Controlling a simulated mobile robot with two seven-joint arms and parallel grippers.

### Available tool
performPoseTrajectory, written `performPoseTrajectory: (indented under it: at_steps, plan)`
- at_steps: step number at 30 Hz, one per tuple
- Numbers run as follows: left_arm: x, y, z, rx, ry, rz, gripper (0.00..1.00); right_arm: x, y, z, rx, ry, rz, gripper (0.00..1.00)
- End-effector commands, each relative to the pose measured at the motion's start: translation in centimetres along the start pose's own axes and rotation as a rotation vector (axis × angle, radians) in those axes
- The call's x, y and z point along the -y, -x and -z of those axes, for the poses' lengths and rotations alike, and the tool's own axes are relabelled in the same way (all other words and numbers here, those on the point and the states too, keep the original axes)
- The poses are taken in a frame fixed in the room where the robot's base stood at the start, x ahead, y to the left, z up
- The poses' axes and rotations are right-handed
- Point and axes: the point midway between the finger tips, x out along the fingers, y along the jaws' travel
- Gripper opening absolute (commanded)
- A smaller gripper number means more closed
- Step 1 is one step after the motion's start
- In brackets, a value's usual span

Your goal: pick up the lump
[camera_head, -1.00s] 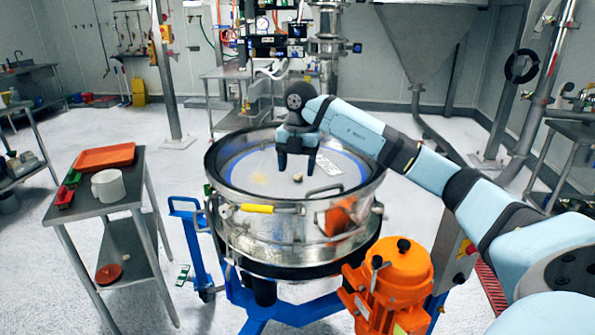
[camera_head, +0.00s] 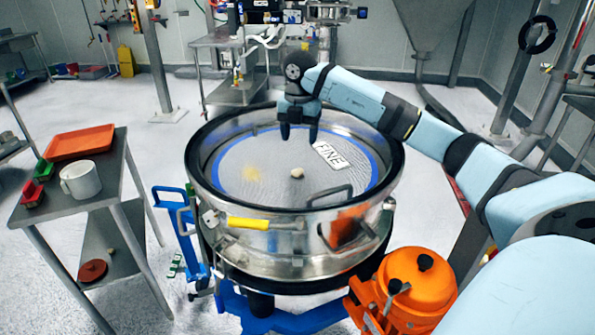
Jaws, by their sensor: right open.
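The lump (camera_head: 297,173) is a small pale beige piece lying on the grey mesh (camera_head: 262,190) of the round steel sifter (camera_head: 200,175). My right gripper (camera_head: 299,137) points down over the mesh, open and empty. It is above and beyond the lump in the picture, apart from it. A white label reading FINE (camera_head: 332,155) lies on the mesh to the right of the lump. My left gripper is not in view.
A side table (camera_head: 112,175) at left holds an orange tray (camera_head: 80,142), a white mug (camera_head: 81,180), and small green and red bins. The sifter's rim stands up around the mesh. An orange motor (camera_head: 420,285) is at front right.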

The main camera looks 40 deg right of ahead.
Motion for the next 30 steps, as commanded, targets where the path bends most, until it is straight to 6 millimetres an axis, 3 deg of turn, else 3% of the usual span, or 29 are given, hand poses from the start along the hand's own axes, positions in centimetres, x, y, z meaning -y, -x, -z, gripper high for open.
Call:
performPoseTrajectory:
  at_steps: [6, 16, 24, 30]
  plan:
    - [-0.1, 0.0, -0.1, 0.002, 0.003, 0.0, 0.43, 0.0, -4.0, 0.1, -0.001, 0.0, 0.002, 0.62]
    - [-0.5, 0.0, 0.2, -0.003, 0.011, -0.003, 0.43, -0.1, -6.3, 0.2, -0.001, 0.0, 0.002, 0.62]
    - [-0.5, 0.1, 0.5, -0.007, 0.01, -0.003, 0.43, -0.2, -10.1, 0.6, -0.001, -0.001, 0.002, 0.62]
    - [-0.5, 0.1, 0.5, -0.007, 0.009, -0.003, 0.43, -0.3, -10.4, 0.5, 0.0, 0.0, 0.0, 0.62]
